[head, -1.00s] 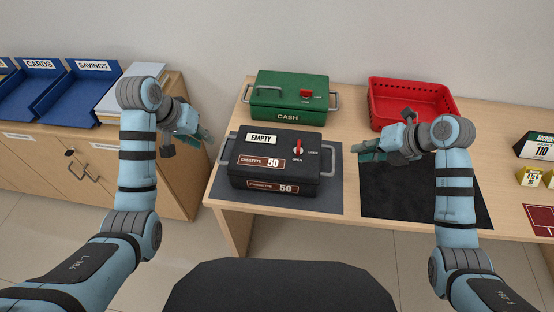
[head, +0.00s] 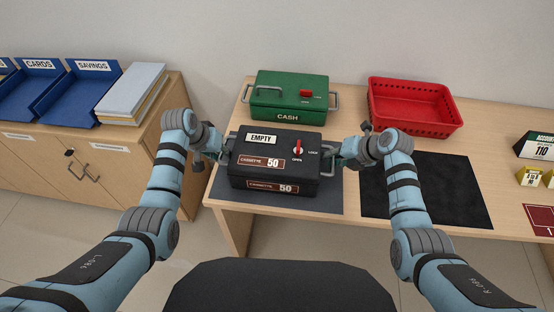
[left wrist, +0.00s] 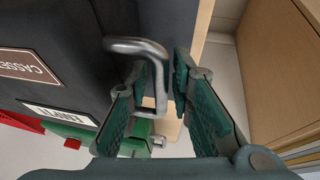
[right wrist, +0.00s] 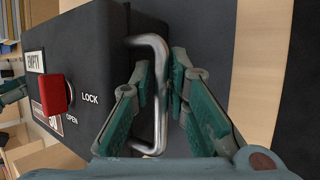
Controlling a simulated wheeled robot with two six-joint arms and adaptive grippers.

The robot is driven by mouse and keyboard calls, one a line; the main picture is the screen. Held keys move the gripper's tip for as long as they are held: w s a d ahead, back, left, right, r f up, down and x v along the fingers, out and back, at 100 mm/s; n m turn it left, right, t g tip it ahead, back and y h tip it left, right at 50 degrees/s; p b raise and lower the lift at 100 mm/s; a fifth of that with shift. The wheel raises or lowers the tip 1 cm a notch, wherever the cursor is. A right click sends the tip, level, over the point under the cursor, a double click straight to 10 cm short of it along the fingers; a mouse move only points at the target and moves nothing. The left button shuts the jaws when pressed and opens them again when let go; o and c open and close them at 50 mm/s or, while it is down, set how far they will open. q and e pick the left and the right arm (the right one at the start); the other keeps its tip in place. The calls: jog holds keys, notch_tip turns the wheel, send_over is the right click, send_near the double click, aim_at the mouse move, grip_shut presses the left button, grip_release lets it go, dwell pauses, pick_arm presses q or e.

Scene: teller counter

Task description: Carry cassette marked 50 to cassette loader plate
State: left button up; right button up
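The black cassette marked 50 (head: 272,176) sits on a grey mat (head: 331,200) on the counter, with an EMPTY label and red lever on top. A metal handle stands out at each end. My left gripper (head: 224,150) is at its left handle (left wrist: 160,75); in the left wrist view the open fingers straddle the bar. My right gripper (head: 342,152) is at its right handle (right wrist: 160,70), open fingers on both sides of the bar. A black flat plate (head: 430,195) lies bare to the right; no marking on it is readable, so I cannot tell if it is the loader plate.
A green CASH box (head: 290,98) stands close behind the cassette. A red basket (head: 412,106) is behind the black plate. Small yellow signs (head: 529,176) and an account sign (head: 537,146) stand far right. Blue trays (head: 86,95) sit on the left cabinet.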

pick_arm(q)
grip_shut()
pick_arm(e)
grip_shut()
pick_arm(q)
jog(key=shift+r, duration=0.2)
pick_arm(e)
jog(key=shift+r, duration=0.15)
